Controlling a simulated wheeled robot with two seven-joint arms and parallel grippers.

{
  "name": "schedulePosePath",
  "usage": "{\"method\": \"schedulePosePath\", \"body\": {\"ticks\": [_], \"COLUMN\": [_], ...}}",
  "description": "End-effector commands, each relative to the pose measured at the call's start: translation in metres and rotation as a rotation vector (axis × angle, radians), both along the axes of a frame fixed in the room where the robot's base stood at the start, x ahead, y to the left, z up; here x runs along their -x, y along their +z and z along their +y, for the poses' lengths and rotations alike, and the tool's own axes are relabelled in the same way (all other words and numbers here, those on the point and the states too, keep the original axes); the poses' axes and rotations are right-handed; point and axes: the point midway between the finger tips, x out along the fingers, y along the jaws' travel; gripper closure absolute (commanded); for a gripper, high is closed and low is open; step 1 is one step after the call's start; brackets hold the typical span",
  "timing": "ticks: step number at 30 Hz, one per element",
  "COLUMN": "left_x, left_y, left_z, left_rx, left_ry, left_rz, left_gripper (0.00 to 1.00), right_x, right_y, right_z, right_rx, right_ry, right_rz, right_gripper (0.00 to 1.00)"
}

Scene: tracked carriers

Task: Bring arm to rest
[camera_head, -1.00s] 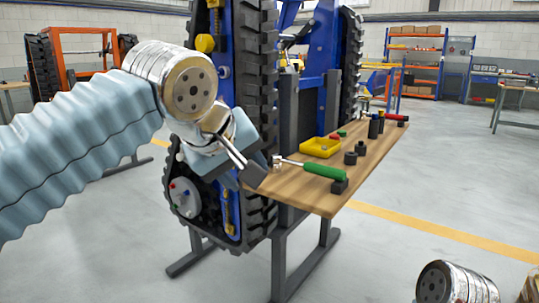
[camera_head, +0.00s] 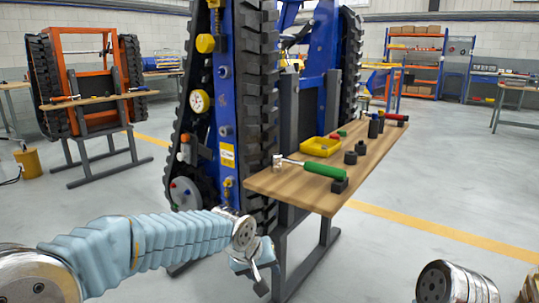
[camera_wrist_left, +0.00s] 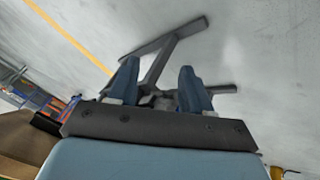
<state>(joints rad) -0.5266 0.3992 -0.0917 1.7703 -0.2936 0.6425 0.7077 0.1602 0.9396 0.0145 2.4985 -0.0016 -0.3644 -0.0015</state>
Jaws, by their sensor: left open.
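My left arm comes in low from the left in the head view. Its gripper (camera_head: 258,278) hangs below the wooden board, beside the lower end of the blue tracked carrier (camera_head: 226,100). In the left wrist view the two blue fingers of the left gripper (camera_wrist_left: 160,88) stand apart with nothing between them. The grey floor and dark stand legs (camera_wrist_left: 165,60) show beyond them. The gripper appears clear of the carrier. My right gripper is not seen; only a metal arm joint shows at the lower right of the head view.
The wooden board (camera_head: 285,190) holds a green-handled tool (camera_head: 324,169), a yellow tray (camera_head: 320,147) and several dark cylindrical parts. The floor between the carriers is clear.

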Motion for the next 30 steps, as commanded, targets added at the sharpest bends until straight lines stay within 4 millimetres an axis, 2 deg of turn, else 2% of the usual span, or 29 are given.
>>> {"method": "schedulePosePath", "body": {"ticks": [1, 3, 5, 6, 8, 9, 12, 15, 18, 21, 24, 30], "left_x": [0.002, 0.009, 0.02, 0.03, 0.049, 0.064, 0.109, 0.156, 0.196, 0.221, 0.232, 0.232], "left_y": [-0.044, -0.097, -0.14, -0.169, -0.21, -0.235, -0.292, -0.331, -0.354, -0.365, -0.369, -0.369], "left_z": [0.009, 0.019, 0.029, 0.036, 0.047, 0.055, 0.073, 0.087, 0.096, 0.101, 0.103, 0.103], "left_rx": [-0.007, -0.005, 0.002, 0.006, 0.017, 0.025, 0.043, 0.058, 0.066, 0.068, 0.067, 0.067], "left_ry": [-0.012, -0.035, -0.049, -0.057, -0.062, -0.063, -0.059, -0.048, -0.038, -0.03, -0.028, -0.028], "left_rz": [0.043, 0.085, 0.12, 0.142, 0.177, 0.2, 0.252, 0.297, 0.326, 0.342, 0.348, 0.348], "left_gripper": [0.51, 0.51, 0.51, 0.51, 0.51, 0.51, 0.51, 0.51, 0.51, 0.51, 0.51, 0.51], "right_x": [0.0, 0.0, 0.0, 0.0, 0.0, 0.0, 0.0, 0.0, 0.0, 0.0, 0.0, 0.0], "right_y": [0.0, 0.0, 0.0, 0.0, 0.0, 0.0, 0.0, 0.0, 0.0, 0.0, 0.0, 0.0], "right_z": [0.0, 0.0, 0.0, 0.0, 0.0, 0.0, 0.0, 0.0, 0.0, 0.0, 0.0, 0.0], "right_rx": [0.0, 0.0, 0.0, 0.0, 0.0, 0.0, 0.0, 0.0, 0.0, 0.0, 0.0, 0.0], "right_ry": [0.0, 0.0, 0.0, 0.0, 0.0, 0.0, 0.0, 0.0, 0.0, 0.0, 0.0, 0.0], "right_rz": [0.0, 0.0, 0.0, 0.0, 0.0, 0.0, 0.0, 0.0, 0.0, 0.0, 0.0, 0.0], "right_gripper": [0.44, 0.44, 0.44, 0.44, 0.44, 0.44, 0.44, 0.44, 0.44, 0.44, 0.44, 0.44]}}
